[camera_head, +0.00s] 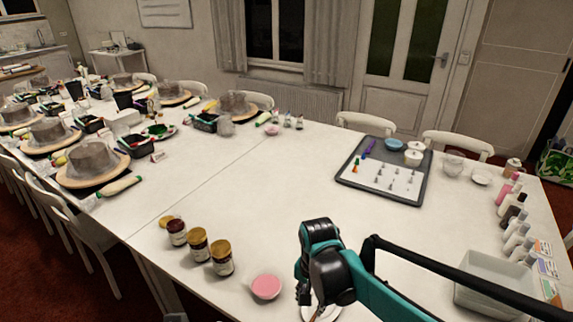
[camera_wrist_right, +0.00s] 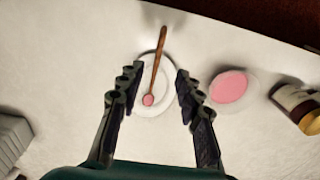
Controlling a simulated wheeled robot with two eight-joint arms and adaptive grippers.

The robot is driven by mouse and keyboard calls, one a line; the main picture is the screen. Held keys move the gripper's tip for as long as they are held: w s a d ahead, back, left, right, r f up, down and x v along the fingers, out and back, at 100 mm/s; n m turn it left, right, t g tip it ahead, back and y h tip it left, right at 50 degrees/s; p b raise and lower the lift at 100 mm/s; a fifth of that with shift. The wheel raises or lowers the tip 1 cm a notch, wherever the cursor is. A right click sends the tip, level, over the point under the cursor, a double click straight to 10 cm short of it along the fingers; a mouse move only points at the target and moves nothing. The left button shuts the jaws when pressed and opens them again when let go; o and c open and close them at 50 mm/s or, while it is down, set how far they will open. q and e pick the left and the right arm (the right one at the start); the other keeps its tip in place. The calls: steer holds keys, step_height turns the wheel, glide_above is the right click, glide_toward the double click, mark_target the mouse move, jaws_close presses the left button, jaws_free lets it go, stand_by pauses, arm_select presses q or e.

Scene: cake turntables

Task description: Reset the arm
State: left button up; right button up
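My right arm reaches in from the right in the head view, over the front of the white table (camera_head: 300,185). My right gripper (camera_wrist_right: 154,85) is open in the right wrist view, its two fingers spread apart with nothing between them at the tips. Beyond and below the fingers, a white saucer (camera_wrist_right: 143,103) lies on the table, with a brown-handled spoon (camera_wrist_right: 158,58) with a pink tip resting across it. In the head view the arm covers most of this saucer. My left gripper is not in view.
A bowl of pink cream (camera_head: 266,287) stands left of my right gripper, beside several jars (camera_head: 222,258). A dark-rimmed tray (camera_head: 348,184) with small nozzles lies farther back. A clear bin (camera_head: 497,288) and several bottles line the right edge. The table middle is clear.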

steer(key=s+d+r+n+t, duration=0.5)
steer(key=s+d+n+t, duration=0.1)
steer(key=s+d+t, duration=0.1)
steer(key=shift+s+d+r+n, duration=0.2)
steer(key=shift+s+d+n, duration=0.2)
steer(key=shift+s+d, duration=0.35)
stand_by(0.4)
